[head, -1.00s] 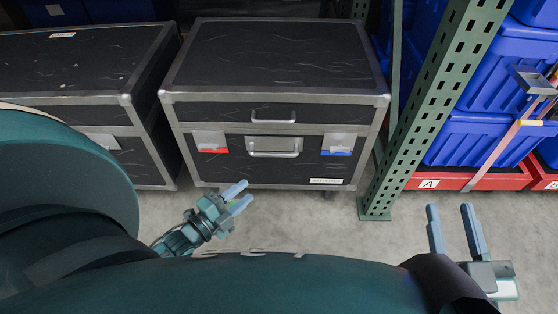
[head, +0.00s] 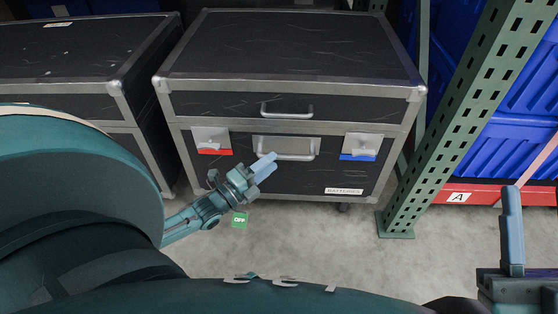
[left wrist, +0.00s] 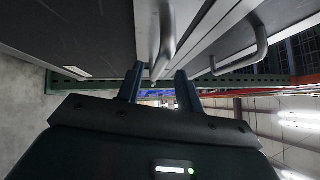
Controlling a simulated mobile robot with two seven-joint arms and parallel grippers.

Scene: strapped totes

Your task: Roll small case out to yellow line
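The small case (head: 290,100) is a black flight case with metal edges, standing on the floor in front of me. Its front has an upper handle (head: 286,110), a lower handle (head: 300,149), and latches marked red and blue. My left gripper (head: 267,164) is open at the lower handle. In the left wrist view a handle bar (left wrist: 165,40) lies beyond and between the parted fingertips (left wrist: 160,78); I cannot tell whether they touch it. My right gripper (head: 513,225) is at the lower right edge with one finger visible and apart. No yellow line is in view.
Another black case (head: 60,60) stands close at the left. A green perforated rack post (head: 450,130) stands just right of the small case, with blue totes (head: 500,160) behind it. A green OFF tag (head: 239,219) shows below the case. Grey floor (head: 320,245) in front is clear.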

